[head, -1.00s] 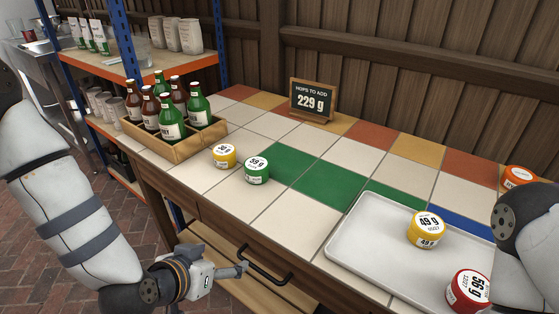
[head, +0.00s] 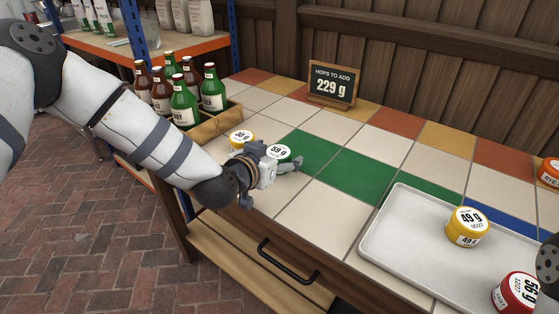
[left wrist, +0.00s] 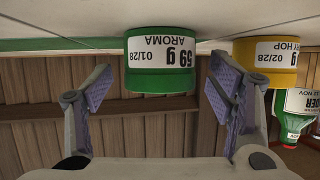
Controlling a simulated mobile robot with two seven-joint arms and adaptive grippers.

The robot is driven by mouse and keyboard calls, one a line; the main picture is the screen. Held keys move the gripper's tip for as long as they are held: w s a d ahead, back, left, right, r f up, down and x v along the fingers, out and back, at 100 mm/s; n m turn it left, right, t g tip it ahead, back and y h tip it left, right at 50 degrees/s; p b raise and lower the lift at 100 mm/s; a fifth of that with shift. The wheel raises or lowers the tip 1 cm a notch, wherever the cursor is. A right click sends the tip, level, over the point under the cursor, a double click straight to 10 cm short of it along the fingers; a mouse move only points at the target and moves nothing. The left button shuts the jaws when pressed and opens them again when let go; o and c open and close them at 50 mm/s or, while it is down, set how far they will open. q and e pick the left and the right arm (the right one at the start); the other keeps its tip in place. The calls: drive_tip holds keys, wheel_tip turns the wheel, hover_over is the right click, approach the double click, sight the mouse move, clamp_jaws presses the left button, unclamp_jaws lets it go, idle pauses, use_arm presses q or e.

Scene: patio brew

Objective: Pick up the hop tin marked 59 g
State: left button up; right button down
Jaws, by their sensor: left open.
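The green hop tin marked 59 g (head: 281,151) stands upright on the tiled counter, partly hidden by my left gripper in the head view. My left gripper (head: 279,171) is low over the counter at the near side of this tin. In the left wrist view, which is upside down, the open fingers (left wrist: 158,82) point at the green tin (left wrist: 160,62). The tin shows between the fingertips, with a gap on each side, and seems just ahead of them. My right gripper is out of view.
A yellow tin (head: 241,139) stands close left of the green one. A wooden crate (head: 215,127) of bottles is behind it. A sign reading 229 g (head: 333,84) stands at the back. A tray (head: 400,237) at right holds yellow and red tins. Green tiles between are clear.

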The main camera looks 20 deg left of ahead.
use_arm(q)
drive_tip(key=shift+w+d+f, duration=0.1)
drive_tip(key=shift+w+f, duration=0.2)
drive_tip(key=shift+w, duration=0.3)
drive_tip(key=shift+r, duration=0.1)
drive_tip(key=c, duration=1.3)
drive_tip(key=shift+r, duration=0.1)
